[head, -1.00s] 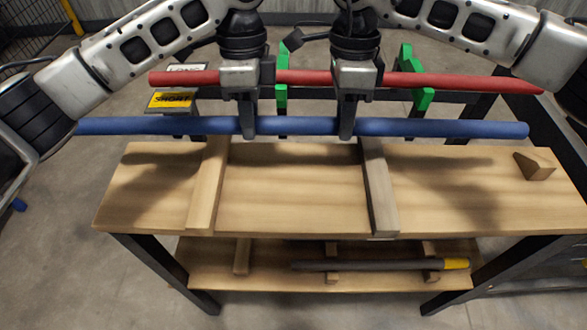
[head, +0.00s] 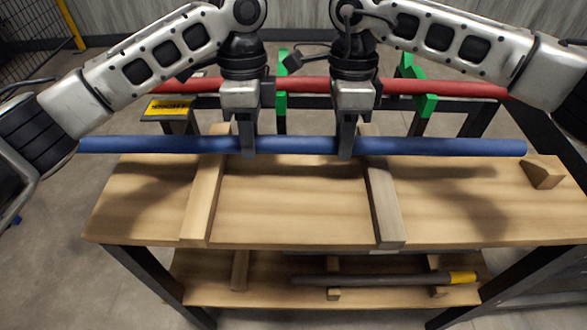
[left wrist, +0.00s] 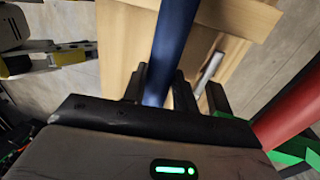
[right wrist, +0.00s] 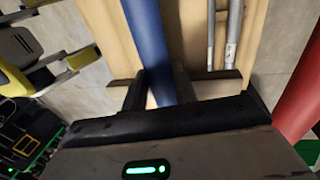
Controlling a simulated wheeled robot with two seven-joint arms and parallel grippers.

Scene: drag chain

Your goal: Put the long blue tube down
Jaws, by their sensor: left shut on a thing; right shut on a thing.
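The long blue tube (head: 300,145) runs level across the head view, over the far part of the wooden table (head: 290,215). My left gripper (head: 248,150) is shut on it left of its middle. My right gripper (head: 346,150) is shut on it right of its middle. The blue tube also shows between the fingers in the left wrist view (left wrist: 172,50) and the right wrist view (right wrist: 147,45). Two wooden strips, a left one (head: 203,200) and a right one (head: 384,205), lie across the tabletop. Whether the tube touches them is unclear.
A red tube (head: 300,84) lies behind on a rack with green holders (head: 424,104). A wooden wedge (head: 542,173) sits at the table's right end. A dark tube with a yellow end (head: 385,279) lies on the lower shelf. A yellow sign (head: 170,107) stands back left.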

